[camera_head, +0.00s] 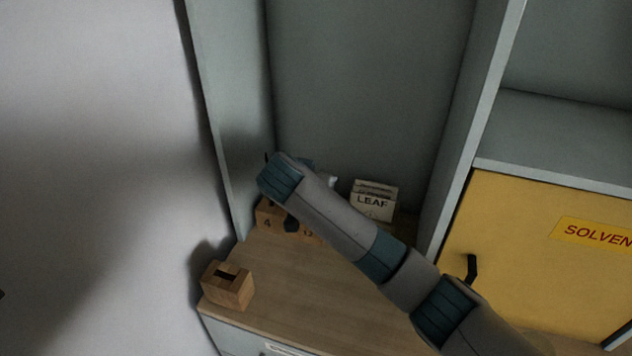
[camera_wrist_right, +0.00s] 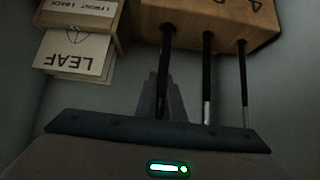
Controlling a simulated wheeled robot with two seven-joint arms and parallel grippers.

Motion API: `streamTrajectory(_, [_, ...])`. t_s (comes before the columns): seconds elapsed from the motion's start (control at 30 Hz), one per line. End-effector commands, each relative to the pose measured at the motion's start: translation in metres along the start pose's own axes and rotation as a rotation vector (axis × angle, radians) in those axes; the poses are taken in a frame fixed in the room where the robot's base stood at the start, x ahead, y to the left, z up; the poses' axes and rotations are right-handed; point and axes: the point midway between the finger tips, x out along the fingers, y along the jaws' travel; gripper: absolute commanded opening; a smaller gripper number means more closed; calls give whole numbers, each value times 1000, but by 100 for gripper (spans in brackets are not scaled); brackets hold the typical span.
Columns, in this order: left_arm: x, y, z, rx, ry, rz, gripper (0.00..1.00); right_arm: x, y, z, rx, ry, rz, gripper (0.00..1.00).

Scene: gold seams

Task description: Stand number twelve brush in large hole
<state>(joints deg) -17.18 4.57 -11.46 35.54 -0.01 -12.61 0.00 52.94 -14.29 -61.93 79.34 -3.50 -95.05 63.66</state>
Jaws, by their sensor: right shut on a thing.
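The wooden brush block (camera_head: 268,218) stands at the back left of the bench, partly hidden by my right arm; a 4 shows on its left and part of another number on its right. In the right wrist view the block (camera_wrist_right: 222,20) appears upside down, with three dark-handled brushes rising from it and silver ferrules on two. My right gripper (camera_wrist_right: 162,98) is shut on the leftmost brush (camera_wrist_right: 167,50), which I take as the number twelve brush. Its far end meets the block's top; I cannot tell how deep it sits. My left gripper is not in view.
A holder with a LEAF card (camera_head: 373,205) stands right of the block; the card (camera_wrist_right: 75,55) also shows in the wrist view. A slotted wooden block (camera_head: 228,285) sits at the front left edge. A yellow solvent cabinet (camera_head: 540,250) is at right. The bench middle is clear.

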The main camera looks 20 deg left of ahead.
Motion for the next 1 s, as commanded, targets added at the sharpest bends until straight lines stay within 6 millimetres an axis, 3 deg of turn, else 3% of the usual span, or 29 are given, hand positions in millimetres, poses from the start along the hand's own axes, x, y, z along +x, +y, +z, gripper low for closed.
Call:
streamTrajectory(0.17, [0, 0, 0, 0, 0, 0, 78, 0, 0, 0, 0, 0, 0, 0])
streamTrajectory(0.2, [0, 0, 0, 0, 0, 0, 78, 0, 0, 0, 0, 0, 0, 11])
streamTrajectory(0.3, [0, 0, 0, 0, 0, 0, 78, 0, 0, 0, 0, 0, 0, 30])
streamTrajectory(0.73, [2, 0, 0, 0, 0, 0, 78, -5, -1, 0, 0, 0, -1, 30])
streamTrajectory(1.0, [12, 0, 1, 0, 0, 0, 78, -35, -2, 2, 1, 0, -4, 30])
